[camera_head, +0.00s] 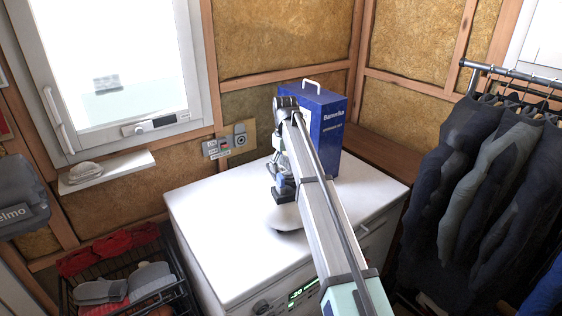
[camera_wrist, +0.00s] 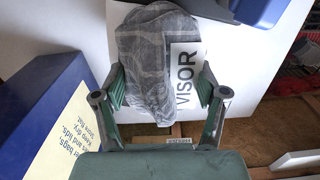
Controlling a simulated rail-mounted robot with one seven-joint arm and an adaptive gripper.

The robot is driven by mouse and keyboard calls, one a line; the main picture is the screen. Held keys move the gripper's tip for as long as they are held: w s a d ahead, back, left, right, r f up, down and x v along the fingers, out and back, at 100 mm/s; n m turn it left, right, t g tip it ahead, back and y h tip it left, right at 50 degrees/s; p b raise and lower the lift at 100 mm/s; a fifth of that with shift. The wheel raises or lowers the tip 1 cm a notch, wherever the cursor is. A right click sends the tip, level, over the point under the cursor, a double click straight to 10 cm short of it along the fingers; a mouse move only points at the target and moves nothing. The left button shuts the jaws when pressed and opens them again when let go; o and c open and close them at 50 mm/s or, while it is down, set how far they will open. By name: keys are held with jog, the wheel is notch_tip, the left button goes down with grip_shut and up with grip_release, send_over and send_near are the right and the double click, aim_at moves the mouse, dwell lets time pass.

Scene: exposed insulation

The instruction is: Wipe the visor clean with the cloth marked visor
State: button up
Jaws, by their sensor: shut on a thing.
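My gripper (camera_wrist: 160,86) is shut on a thin grey cloth (camera_wrist: 146,62), with a finger at each side of it. The cloth looks bunched and carries a white label (camera_wrist: 184,82) reading VISOR. A smooth blue piece (camera_wrist: 262,10) shows beyond the cloth at the top right of the wrist view; I cannot tell if it belongs to the visor. In the head view my gripper (camera_head: 281,188) is over the white worktop, partly hidden by my arm. A pale grey curved shape (camera_head: 284,218) lies just below it; I cannot tell if it is the visor or the cloth.
A blue box (camera_head: 328,125) with a white handle stands on the white-topped appliance (camera_head: 225,240), close right of my gripper. The top's left side is clear. A small shelf (camera_head: 108,172) holds a pale domed object. Dark clothes (camera_head: 465,190) hang right; a rack (camera_head: 130,280) stands lower left.

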jog(key=shift+s+d, duration=0.25)
jog(key=shift+s, duration=0.3)
jog(key=shift+s+r, duration=0.15)
jog(key=shift+r+p, duration=0.5)
jog(key=shift+r, duration=0.4)
jog(key=shift+r+p, duration=1.55)
jog(key=shift+r, duration=1.45)
jog(key=shift+d, duration=0.1)
